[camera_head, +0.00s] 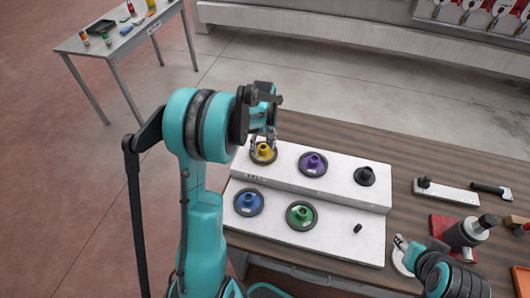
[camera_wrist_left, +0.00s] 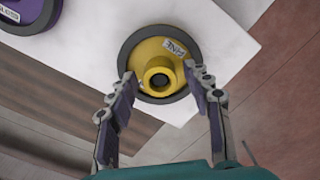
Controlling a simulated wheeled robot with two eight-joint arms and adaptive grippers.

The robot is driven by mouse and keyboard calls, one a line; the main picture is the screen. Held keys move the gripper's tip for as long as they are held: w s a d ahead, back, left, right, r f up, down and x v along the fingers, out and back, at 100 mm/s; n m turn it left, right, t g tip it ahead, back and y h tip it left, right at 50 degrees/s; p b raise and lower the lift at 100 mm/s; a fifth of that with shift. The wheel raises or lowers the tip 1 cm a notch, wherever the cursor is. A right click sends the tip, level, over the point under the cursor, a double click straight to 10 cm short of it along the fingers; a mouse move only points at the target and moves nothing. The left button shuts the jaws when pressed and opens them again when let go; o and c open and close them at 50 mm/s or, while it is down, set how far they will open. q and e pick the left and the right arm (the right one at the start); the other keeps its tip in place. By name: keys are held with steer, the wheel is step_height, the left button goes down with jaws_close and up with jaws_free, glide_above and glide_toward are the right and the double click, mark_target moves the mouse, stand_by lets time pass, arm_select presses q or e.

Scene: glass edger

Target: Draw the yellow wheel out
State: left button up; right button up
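The yellow wheel (camera_head: 263,152) has a dark rim and a raised hollow hub. It lies at the left end of the upper step of a white stepped rack (camera_head: 338,181). In the left wrist view the yellow wheel (camera_wrist_left: 172,62) has a white label beside its hub. My left gripper (camera_head: 264,133) is over this wheel. In the left wrist view the left gripper (camera_wrist_left: 161,79) is open, with one finger on each side of the hub; contact is not clear.
A purple wheel (camera_head: 313,163) and a black piece (camera_head: 365,176) share the upper step. A blue wheel (camera_head: 248,202) and a green wheel (camera_head: 301,214) lie on the lower step, with a small black peg (camera_head: 358,228). Tools lie right of the rack on the brown table (camera_head: 420,161).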

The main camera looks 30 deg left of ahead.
arm_select(q)
jaws_close()
steer(key=shift+r+p, duration=0.35)
steer(key=shift+r, duration=0.35)
stand_by(0.3)
steer(key=shift+r+p, duration=1.8)
steer(key=shift+r, duration=1)
steer(key=shift+r, duration=0.1)
step_height(320, 180, up, 4)
steer(key=shift+f+p, duration=0.1)
steer(key=shift+p, duration=1.05)
